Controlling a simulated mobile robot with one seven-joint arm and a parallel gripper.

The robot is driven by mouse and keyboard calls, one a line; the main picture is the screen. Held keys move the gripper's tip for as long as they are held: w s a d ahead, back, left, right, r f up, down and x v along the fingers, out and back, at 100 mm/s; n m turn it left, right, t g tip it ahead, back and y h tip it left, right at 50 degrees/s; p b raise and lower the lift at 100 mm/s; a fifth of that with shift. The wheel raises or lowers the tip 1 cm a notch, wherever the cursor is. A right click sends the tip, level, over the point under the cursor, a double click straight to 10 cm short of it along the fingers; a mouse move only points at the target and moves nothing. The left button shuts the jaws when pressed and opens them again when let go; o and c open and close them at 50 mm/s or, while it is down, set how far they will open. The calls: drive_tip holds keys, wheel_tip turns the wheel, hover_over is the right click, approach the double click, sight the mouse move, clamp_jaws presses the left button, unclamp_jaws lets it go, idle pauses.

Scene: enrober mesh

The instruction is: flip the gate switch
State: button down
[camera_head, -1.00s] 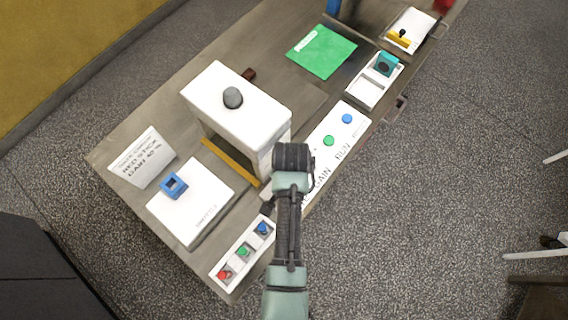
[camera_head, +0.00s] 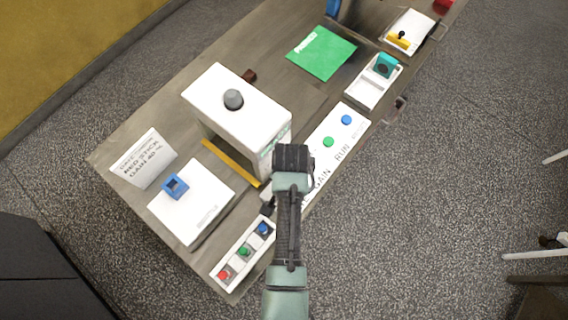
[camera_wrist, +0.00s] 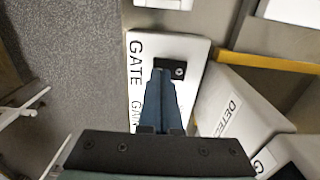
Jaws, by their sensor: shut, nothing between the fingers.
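The white panel (camera_wrist: 140,88) in the wrist view carries the words GATE and GAIN. A black switch plate (camera_wrist: 178,71) with a round metal part sits beside the word GATE. My gripper (camera_wrist: 161,76) is shut and empty, its blue fingers pointing at the panel. Its fingertips overlap the left part of the switch plate in the picture; I cannot tell whether they touch it. The fingers hide part of the switch. In the head view the same panel (camera_head: 352,117) shows GAIN and RUN, with a green and a blue button; my arm covers its GATE end.
A white box with a grey knob (camera_head: 233,99) stands close left of my arm. A strip with red, green and blue buttons (camera_head: 243,251) lies in front. A blue-switch box (camera_head: 207,211), a sign (camera_head: 143,160) and a green mat (camera_head: 322,55) share the bench.

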wheel_tip(320, 180, up, 6)
drive_tip(key=p, duration=0.5)
drive_tip(key=shift+f, duration=0.15)
idle(0.5)
